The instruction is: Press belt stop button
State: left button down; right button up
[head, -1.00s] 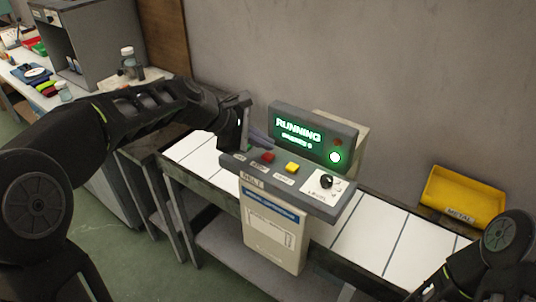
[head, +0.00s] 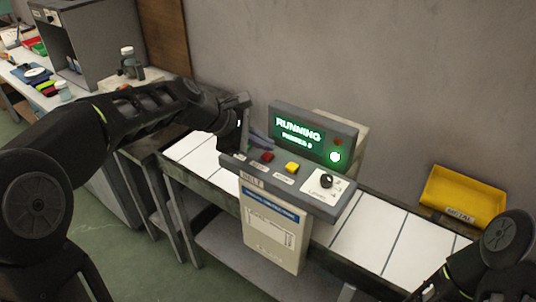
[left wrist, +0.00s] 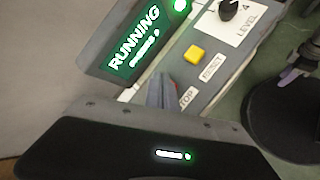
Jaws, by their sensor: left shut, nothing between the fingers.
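The belt control panel (head: 232,164) stands over the belt. It carries a red button (head: 267,157), a yellow button (head: 292,168) and a black knob (head: 326,181). Its lit screen (head: 298,133) reads RUNNING, and a green lamp (head: 335,157) glows beside it. My left gripper (head: 265,143) is shut and empty, its fingertips close above and behind the red button; contact cannot be told. In the left wrist view the fingers (left wrist: 160,92) lie beside the STOP label (left wrist: 187,97) and the red button is hidden. The yellow button (left wrist: 194,54) shows clear of them. My right gripper is not clearly in view.
The white belt (head: 375,232) runs below the panel to the lower right. A yellow bin (head: 463,196) labelled METAL sits behind it against the wall. A grey cabinet (head: 110,35) and a bench with small items stand at the left. My right arm is at the lower right.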

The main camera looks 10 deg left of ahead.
aim_at(264, 156)
pick_arm(q)
jog(key=shift+f+b, duration=0.4)
jog(key=shift+f, duration=0.4)
dwell(0.6)
dwell(0.4)
jog(key=shift+r+p, duration=1)
jog(key=shift+p, duration=0.05)
notch_tip(264, 156, up, 5)
jog(key=p, duration=0.5)
dwell(0.5)
